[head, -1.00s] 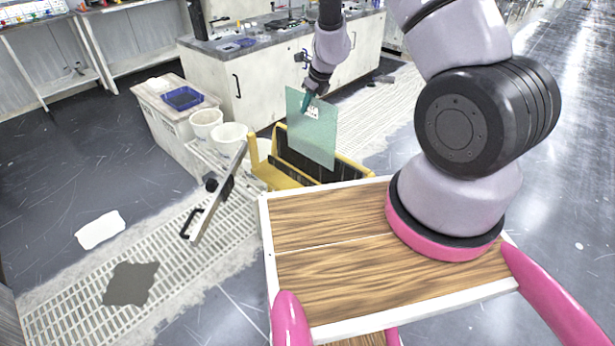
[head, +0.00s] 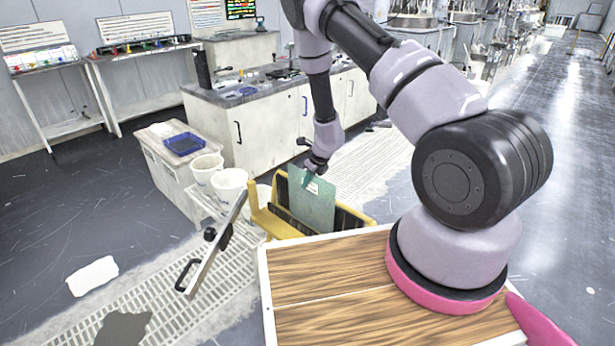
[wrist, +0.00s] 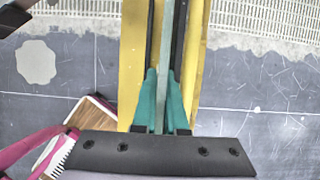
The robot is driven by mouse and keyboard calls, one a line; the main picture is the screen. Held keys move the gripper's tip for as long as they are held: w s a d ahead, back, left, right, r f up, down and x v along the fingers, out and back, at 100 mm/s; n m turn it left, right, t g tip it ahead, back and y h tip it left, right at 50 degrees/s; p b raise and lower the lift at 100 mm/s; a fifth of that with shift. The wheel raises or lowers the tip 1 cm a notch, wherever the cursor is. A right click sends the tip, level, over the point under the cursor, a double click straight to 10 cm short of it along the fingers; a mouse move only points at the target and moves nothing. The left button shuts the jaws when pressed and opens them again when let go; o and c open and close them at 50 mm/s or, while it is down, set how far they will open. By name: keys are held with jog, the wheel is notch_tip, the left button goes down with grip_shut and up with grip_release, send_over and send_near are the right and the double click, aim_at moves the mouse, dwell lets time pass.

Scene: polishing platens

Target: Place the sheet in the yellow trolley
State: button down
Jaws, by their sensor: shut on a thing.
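The sheet (head: 312,205) is a green, see-through rectangular plate, held upright with a small white label near its top. The yellow trolley (head: 262,218) stands just beyond my wooden deck, with dark upright slots inside. My gripper (head: 309,178) is shut on the sheet's top edge. In the head view the sheet's lower part is down between the trolley's sides; its bottom edge is hidden. In the wrist view the teal fingertips (wrist: 164,95) pinch the sheet (wrist: 166,60) edge-on, and it lines up between dark strips with the yellow trolley (wrist: 132,60) on both sides.
White buckets (head: 229,184) and a white cabinet with a blue tray (head: 184,144) stand left of the trolley. A long bar with a black handle (head: 212,247) leans in front of them. A lab counter (head: 262,95) is behind. Open floor lies to the right.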

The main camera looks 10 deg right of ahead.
jog(key=shift+f, duration=1)
jog(key=c, duration=1)
grip_release()
jog(key=shift+o, duration=0.2)
